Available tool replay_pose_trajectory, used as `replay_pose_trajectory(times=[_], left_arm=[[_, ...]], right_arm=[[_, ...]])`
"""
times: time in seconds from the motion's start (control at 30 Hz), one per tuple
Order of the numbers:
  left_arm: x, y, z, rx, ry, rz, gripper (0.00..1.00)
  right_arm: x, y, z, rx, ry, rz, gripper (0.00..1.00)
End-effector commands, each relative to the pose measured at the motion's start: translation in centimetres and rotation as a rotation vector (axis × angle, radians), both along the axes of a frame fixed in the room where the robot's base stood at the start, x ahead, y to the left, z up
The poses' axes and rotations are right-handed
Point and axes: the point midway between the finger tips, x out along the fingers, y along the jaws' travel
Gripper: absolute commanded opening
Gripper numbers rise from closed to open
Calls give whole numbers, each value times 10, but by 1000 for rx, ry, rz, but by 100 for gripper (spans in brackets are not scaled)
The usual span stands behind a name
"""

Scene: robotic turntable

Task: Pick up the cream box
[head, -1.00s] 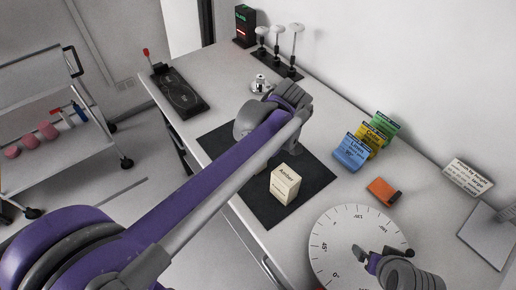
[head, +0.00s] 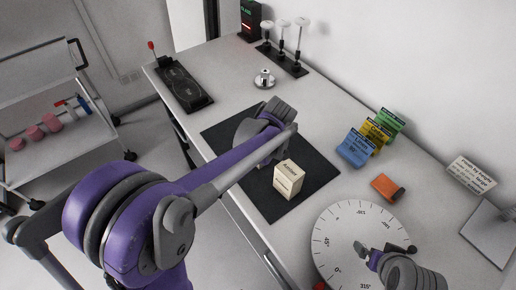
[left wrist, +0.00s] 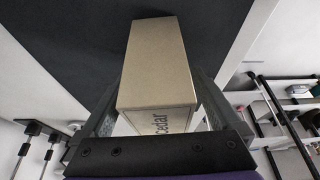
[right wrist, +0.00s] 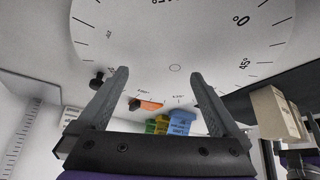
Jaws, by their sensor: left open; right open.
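The cream box (head: 288,180) stands upright on the black mat (head: 309,199), with dark lettering on its sides. In the left wrist view the box (left wrist: 158,65) fills the middle, and its lettered face reads "Cedar". My left gripper (left wrist: 156,88) is open, with one finger on each side of the box; I cannot tell whether they touch it. In the head view the left fingers are mostly hidden behind my forearm, just behind the box. My right gripper (right wrist: 158,76) is open and empty over the turntable, away from the box.
The white dial turntable (head: 335,238) is right of the mat. Blue, yellow and green cards (head: 357,147) and an orange block (head: 387,187) stand near the wall. A small metal piece (head: 264,80) and a black panel (head: 184,87) are at the far end. The table between is clear.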

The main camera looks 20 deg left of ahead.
Motion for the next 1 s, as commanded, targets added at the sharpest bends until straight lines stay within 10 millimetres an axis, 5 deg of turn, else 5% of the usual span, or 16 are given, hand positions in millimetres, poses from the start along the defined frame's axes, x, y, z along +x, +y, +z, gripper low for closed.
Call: replay_pose_trajectory(times=[0.07,0.57,0.87,1.0], left_arm=[[0,0,0,0,0,0,92],[0,0,1,0,0,0,2],[0,0,3,0,0,0,0],[0,0,21,0,0,0,0]], right_arm=[[0,0,0,0,0,0,100],[0,0,0,0,0,0,100],[0,0,0,0,0,0,100],[1,0,2,0,-2,0,100]])
